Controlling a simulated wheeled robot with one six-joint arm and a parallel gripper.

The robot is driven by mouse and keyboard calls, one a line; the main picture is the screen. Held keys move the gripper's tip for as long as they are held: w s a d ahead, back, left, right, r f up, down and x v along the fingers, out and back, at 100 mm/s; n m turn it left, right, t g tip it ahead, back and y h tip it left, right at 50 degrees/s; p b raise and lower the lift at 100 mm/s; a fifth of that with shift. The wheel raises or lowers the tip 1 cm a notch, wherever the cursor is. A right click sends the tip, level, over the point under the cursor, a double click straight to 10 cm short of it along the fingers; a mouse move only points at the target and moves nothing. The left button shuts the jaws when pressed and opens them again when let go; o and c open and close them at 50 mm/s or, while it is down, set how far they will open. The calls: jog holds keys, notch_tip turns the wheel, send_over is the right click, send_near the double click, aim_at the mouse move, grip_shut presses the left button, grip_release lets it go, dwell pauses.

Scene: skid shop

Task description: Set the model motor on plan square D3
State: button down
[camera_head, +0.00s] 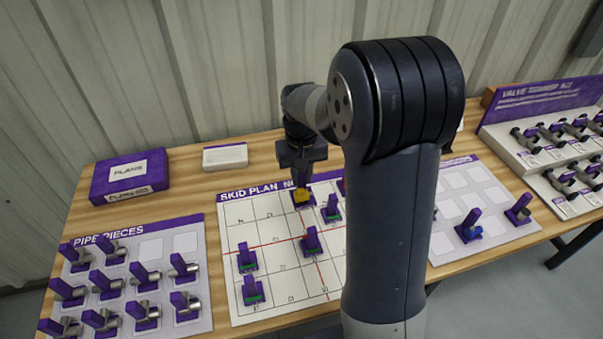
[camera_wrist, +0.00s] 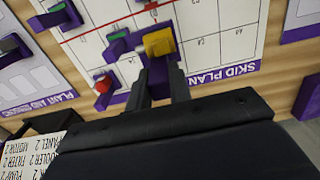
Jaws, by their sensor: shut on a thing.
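My gripper (camera_head: 302,180) points down over the back edge of the skid plan board (camera_head: 237,298). It is shut on the purple handle of a yellow model piece (camera_head: 302,197), which also shows at the fingertips in the wrist view (camera_wrist: 159,42). I cannot read a label that says whether this piece is the motor. It is at the board's back row, low over or touching it; I cannot tell which. A green-marked purple piece (camera_head: 332,212) stands close by. The square labels are too small to read surely, so I cannot make out D3.
Other purple-handled pieces stand on the plan, one (camera_head: 311,243) near its middle and two at the left. A red piece (camera_wrist: 102,84) stands near the gripper. The pipe pieces board (camera_head: 120,233) is left; a valve stand (camera_head: 545,97) is right. My arm hides part of the plan.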

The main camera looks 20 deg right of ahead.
aim_at(301, 190)
jog(key=shift+f+b, duration=1.85)
jog(key=shift+f, duration=0.9)
jog(key=shift+f+b, duration=1.2)
jog(key=shift+f, duration=0.6)
jog(key=shift+f+b, duration=0.4)
jog(key=shift+f, duration=0.25)
jog(key=c, duration=1.2)
grip_release()
jog(key=shift+r, duration=0.2)
jog(key=shift+r+p, duration=0.4)
jog(key=shift+p, duration=0.15)
